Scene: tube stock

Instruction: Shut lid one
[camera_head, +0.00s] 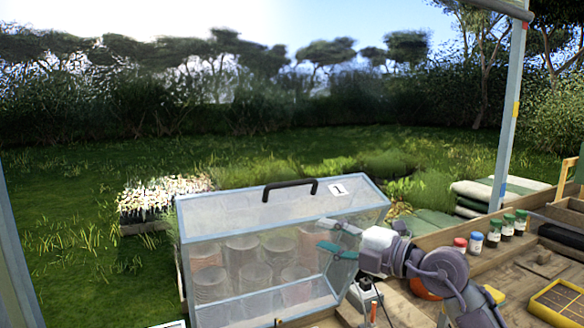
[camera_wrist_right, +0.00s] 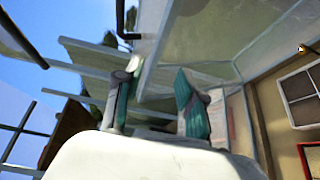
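Lid one (camera_head: 290,205) is the clear, grey-framed top of a see-through case (camera_head: 190,290). It carries a dark handle (camera_head: 290,184) and a white label "1" (camera_head: 338,190). It lies over the case; I cannot tell whether a small gap is left under its front edge. My right gripper (camera_head: 338,238) is at the lid's front right corner, with its green-tipped fingers apart. In the right wrist view the gripper (camera_wrist_right: 155,100) is open, and a pale frame edge (camera_wrist_right: 152,65) shows between and beyond the fingers; contact is unclear. My left gripper is not in view.
Several ridged tubs (camera_head: 243,262) stand inside the case. Small jars with coloured caps (camera_head: 476,243) stand on the wooden bench at right, near a yellow-framed tray (camera_head: 560,302). Stacked sacks (camera_head: 495,192) lie behind. A post (camera_head: 507,110) rises at right.

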